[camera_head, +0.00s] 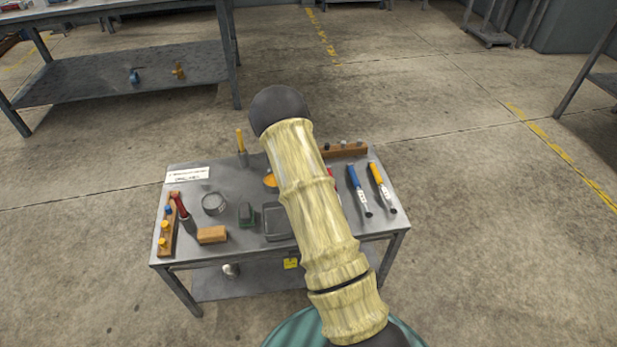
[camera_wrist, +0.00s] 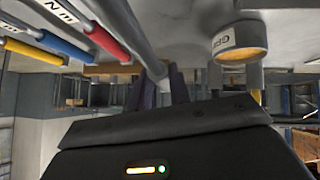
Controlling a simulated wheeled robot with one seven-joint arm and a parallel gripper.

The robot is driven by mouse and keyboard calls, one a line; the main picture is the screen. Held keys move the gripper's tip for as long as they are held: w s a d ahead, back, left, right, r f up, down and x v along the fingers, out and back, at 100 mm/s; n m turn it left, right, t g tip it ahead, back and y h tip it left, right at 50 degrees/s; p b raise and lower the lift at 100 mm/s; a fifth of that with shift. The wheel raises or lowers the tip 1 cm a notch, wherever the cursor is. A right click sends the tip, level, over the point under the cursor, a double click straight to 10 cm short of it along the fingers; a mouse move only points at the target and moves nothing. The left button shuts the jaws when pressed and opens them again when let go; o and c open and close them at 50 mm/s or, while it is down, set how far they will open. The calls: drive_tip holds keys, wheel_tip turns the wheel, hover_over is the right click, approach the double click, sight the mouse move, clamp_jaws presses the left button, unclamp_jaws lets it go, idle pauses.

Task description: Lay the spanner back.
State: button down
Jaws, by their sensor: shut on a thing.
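In the wrist view my gripper (camera_wrist: 164,88) has its two dark fingers closed on a grey metal bar (camera_wrist: 135,40), which I take to be the spanner. The bar runs from the fingers up to the top edge of the picture, close to the table top (camera_wrist: 190,20). Its ends and whether it touches the table cannot be made out. In the head view my arm hides the gripper and the spanner over the middle of the grey table (camera_head: 192,188).
Beside the bar lie tools with red (camera_wrist: 106,41), blue (camera_wrist: 62,45) and yellow (camera_wrist: 12,24) handles. A labelled tin (camera_wrist: 238,42) stands on its other side. The table also holds a wooden block (camera_head: 212,234), a wire ring (camera_head: 214,203) and a tray (camera_head: 278,224).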

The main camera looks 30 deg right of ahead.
drive_tip(key=shift+f+b, duration=1.55)
drive_tip(key=shift+f, duration=1.25)
drive_tip(key=c, duration=1.2)
unclamp_jaws()
drive_tip(key=p+v, duration=0.3)
drive_tip(key=v, duration=1.4)
drive_tip(key=shift+s+a, duration=0.2)
drive_tip(key=shift+r, duration=0.1)
